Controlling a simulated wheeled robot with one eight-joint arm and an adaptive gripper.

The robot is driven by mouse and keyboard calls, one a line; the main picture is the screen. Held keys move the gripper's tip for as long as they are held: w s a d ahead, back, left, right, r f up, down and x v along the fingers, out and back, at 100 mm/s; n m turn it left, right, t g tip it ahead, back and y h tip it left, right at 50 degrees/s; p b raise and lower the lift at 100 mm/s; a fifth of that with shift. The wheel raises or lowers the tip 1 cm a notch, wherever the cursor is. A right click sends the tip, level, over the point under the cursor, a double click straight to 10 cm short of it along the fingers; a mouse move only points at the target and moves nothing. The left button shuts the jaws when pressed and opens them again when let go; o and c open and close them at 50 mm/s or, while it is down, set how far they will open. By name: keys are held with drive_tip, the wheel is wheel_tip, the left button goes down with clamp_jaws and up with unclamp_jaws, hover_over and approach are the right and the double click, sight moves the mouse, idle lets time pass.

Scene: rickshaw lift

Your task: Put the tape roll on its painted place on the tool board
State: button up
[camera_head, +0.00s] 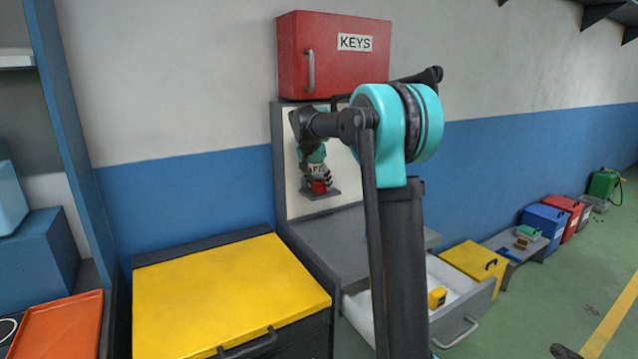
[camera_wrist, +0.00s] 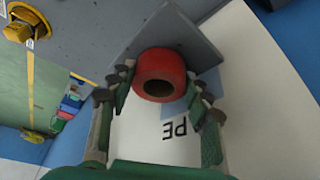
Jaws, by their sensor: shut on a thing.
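The red tape roll (camera_wrist: 161,74) sits between the two fingertips of my gripper (camera_wrist: 159,84), which is shut on it. In the head view the roll (camera_head: 319,187) is low in front of the white tool board (camera_head: 294,190), just above or on a small grey ledge (camera_head: 325,195); I cannot tell whether it touches. In the wrist view the ledge (camera_wrist: 205,38) lies behind the roll. A light blue painted patch (camera_wrist: 209,80) and the letters "PE" show on the board beside the roll. The roll hides part of the patch.
A red key cabinet (camera_head: 330,55) hangs above the board. An open drawer (camera_head: 470,305) holding a yellow object (camera_head: 437,298) juts out below. A yellow-topped cabinet (camera_head: 230,300) stands at the left. Several coloured boxes stand along the wall at the right.

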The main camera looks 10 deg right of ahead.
drive_tip(key=shift+f, duration=0.1)
drive_tip(key=o, duration=0.9)
drive_tip(key=v, duration=1.2)
drive_tip(key=shift+d, duration=0.1)
